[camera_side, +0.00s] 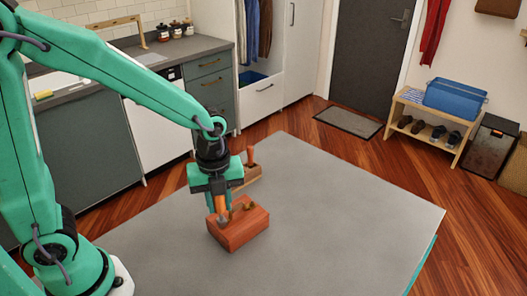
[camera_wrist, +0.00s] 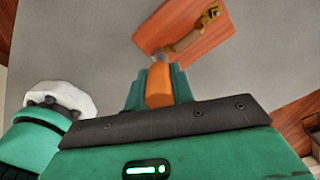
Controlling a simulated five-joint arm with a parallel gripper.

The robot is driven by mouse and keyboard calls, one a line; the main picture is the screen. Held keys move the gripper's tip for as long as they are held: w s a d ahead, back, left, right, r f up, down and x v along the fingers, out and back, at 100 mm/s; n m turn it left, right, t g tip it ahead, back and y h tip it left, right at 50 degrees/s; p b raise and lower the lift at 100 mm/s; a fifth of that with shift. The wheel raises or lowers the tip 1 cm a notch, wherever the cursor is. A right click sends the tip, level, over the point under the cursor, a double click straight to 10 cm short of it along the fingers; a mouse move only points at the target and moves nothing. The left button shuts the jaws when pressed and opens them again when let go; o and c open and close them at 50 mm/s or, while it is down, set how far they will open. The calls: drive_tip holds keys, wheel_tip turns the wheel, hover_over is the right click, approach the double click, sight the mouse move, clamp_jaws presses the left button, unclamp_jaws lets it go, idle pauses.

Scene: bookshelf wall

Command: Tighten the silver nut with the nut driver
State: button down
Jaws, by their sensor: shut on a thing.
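My gripper (camera_side: 221,203) is shut on the orange handle of the nut driver (camera_side: 222,210). The driver points down, with its tip at the top of a reddish wooden block (camera_side: 238,236). In the wrist view the orange handle (camera_wrist: 159,86) sits between the green fingers (camera_wrist: 158,90). Its grey metal end meets the near end of a brass-coloured bracket (camera_wrist: 187,40) on the block (camera_wrist: 215,40). I cannot make out the silver nut; the driver's end may cover it. Whether the tip touches anything is hard to tell.
A wooden holder (camera_side: 251,174) with a red-handled tool (camera_side: 251,156) stands behind the block on the grey table (camera_side: 340,210). The right side of the table is clear. Kitchen cabinets (camera_side: 207,85) and a shoe bench (camera_side: 425,125) stand beyond the table.

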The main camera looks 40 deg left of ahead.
drive_tip(key=m, duration=0.5)
drive_tip(key=shift+m, duration=0.3)
drive_tip(key=shift+n, duration=0.6)
idle(0.4)
drive_tip(key=shift+r, duration=0.15)
drive_tip(key=shift+r, duration=1.35)
drive_tip(key=shift+r, duration=0.1)
